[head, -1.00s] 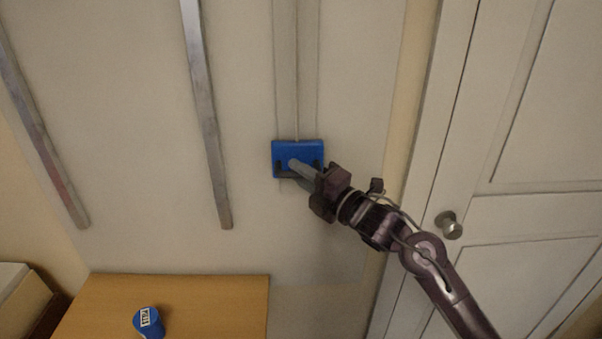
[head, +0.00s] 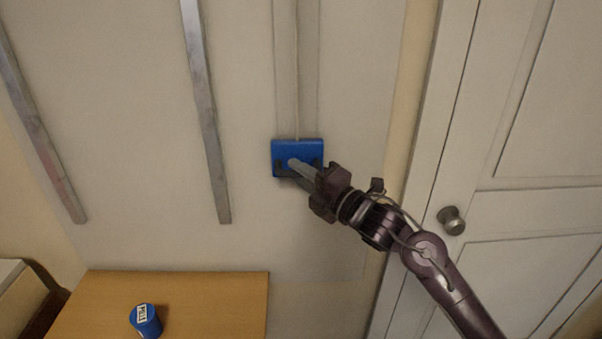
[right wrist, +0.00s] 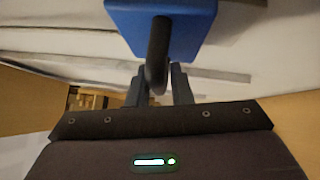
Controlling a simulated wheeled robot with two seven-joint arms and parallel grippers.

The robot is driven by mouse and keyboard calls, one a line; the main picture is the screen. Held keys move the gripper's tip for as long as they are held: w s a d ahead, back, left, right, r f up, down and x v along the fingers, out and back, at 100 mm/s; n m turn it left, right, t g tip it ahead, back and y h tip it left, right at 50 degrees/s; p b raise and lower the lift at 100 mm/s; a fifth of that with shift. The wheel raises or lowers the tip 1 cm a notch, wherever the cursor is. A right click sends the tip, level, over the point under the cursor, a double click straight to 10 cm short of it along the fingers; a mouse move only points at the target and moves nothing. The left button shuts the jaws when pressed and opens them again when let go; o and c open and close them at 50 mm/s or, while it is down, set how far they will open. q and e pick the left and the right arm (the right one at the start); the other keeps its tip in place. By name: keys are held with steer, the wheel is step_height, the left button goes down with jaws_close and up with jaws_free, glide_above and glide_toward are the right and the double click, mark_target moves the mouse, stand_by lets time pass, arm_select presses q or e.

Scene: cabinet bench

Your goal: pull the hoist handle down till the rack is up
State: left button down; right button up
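The hoist handle is a blue block (head: 298,147) on a pale vertical track in the middle of the head view. A dark bar (right wrist: 160,45) stands out from the blue block in the right wrist view. My right gripper (head: 298,166) reaches it from the lower right. Its two fingers lie close on either side of the bar and seem closed on it. The rack cannot be made out in these views. My left gripper is not in view.
A wooden top (head: 210,300) at the lower left carries a blue can (head: 146,322) with a white label. Two metal strips (head: 206,110) (head: 40,125) run down the wall panel. A white door (head: 530,210) with a round knob (head: 452,220) stands right of my arm.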

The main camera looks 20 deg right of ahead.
steer(key=o, duration=0.3)
steer(key=shift+s+d+f+b, duration=0.25)
steer(key=shift+s+b, duration=0.05)
steer(key=shift+s, duration=0.1)
steer(key=v, duration=0.2)
steer(key=b+v, duration=0.1)
steer(key=v, duration=0.1)
steer(key=b+v, duration=0.1)
steer(key=v, duration=0.1)
steer(key=shift+s+d+r, duration=0.15)
steer(key=shift+s+r, duration=0.1)
steer(key=shift+s, duration=0.2)
